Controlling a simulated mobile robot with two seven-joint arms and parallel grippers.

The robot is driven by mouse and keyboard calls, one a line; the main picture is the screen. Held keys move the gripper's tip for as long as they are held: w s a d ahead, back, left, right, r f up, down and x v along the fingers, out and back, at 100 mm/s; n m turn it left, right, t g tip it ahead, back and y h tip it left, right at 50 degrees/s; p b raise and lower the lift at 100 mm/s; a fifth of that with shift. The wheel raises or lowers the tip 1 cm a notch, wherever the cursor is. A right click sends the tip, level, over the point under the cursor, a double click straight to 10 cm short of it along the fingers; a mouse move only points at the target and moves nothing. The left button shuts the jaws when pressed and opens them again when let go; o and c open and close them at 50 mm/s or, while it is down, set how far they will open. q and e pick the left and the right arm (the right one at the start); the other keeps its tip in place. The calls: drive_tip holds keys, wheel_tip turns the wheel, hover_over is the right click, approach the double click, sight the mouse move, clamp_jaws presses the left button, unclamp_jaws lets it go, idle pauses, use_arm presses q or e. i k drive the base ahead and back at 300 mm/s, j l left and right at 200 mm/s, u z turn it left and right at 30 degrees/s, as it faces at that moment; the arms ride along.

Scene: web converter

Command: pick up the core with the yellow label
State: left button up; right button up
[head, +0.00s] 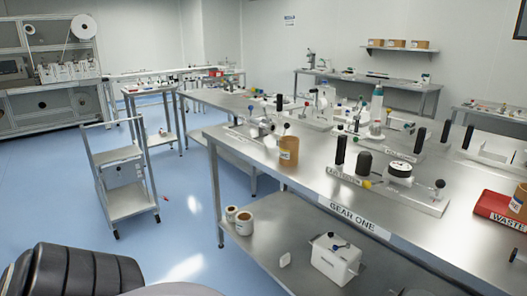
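A brown cardboard core (289,147) stands upright near the left edge of the steel table (290,183). It has a small label low on its side that looks yellowish. Another brown core (519,201), cut off by the right edge of the picture, sits at the red bin marked WASTE (497,211); it has a label whose colour I cannot tell clearly. Two short rolls (231,212) and (244,222) with white sides and brown tops stand on the lower shelf (275,238).
Gear fixtures (395,183) with black upright handles crowd the table's middle, right of the core. A white box (335,260) stands on the lower shelf. A steel cart (127,190) stands left on open blue floor (185,225).

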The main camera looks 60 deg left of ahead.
sight(289, 145)
drive_tip(key=u, duration=1.65)
